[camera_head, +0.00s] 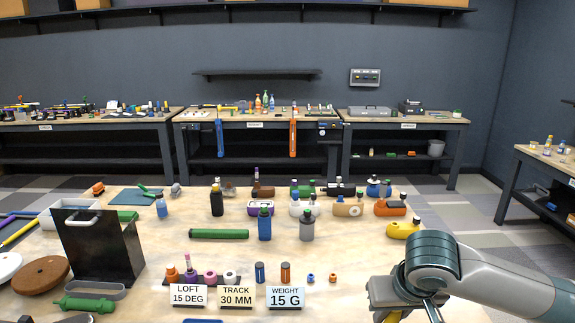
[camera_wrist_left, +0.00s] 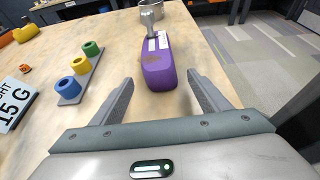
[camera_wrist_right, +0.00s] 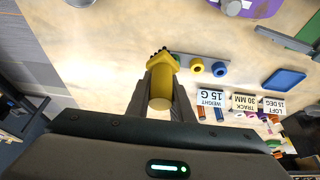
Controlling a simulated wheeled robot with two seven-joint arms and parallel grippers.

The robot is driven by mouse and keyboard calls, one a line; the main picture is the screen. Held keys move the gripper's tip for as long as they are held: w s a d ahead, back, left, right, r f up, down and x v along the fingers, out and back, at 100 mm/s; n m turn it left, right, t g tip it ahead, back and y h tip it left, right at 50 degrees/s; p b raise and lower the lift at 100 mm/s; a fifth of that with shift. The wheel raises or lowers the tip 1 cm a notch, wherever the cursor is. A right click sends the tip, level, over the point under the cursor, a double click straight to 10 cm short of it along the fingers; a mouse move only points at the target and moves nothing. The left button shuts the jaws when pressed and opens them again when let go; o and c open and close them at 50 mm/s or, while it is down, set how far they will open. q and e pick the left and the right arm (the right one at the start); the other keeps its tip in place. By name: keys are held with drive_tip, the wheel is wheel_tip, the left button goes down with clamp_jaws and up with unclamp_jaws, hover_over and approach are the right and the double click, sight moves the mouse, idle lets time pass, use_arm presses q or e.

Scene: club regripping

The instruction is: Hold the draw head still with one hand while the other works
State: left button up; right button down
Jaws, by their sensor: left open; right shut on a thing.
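A purple club head (camera_wrist_left: 158,66) with a white label stands on the table in the left wrist view. A grey metal piece is at its far end. My left gripper (camera_wrist_left: 161,84) is open, with the near end of the purple head between its fingertips and gaps on both sides. In the right wrist view, my right gripper (camera_wrist_right: 163,78) is shut on a yellow-handled tool (camera_wrist_right: 160,92) with a dark toothed tip. The purple head (camera_wrist_right: 248,7) shows at that view's top edge. In the head view, my right gripper (camera_head: 410,303) is at the lower right; the left one is out of sight.
A grey strip (camera_wrist_left: 78,88) with blue, yellow and green rings lies left of the purple head. Cards for loft (camera_head: 189,294), track (camera_head: 236,297) and weight (camera_head: 285,297) stand at the front. Several heads and bottles fill the table's middle. A blue tray (camera_wrist_right: 284,79) lies at the right.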

use_arm(q)
drive_tip(key=shift+x, duration=1.3)
drive_tip(key=c, duration=1.3)
use_arm(e)
drive_tip(key=s+a+n+g+y, duration=0.2)
drive_tip(key=s+a+n, duration=0.2)
drive_tip(key=a+n, duration=0.5)
drive_tip(key=s+a+f+n+g+y, duration=0.1)
drive_tip(key=s+a+n+g+y, duration=0.1)
drive_tip(key=s+a+n, duration=0.3)
drive_tip(key=shift+a+f+n+y, duration=0.15)
drive_tip(key=shift+a+n+y, duration=0.15)
drive_tip(key=shift+a+n, duration=2)
drive_tip(key=shift+a+m, duration=0.25)
drive_tip(key=shift+m, duration=0.05)
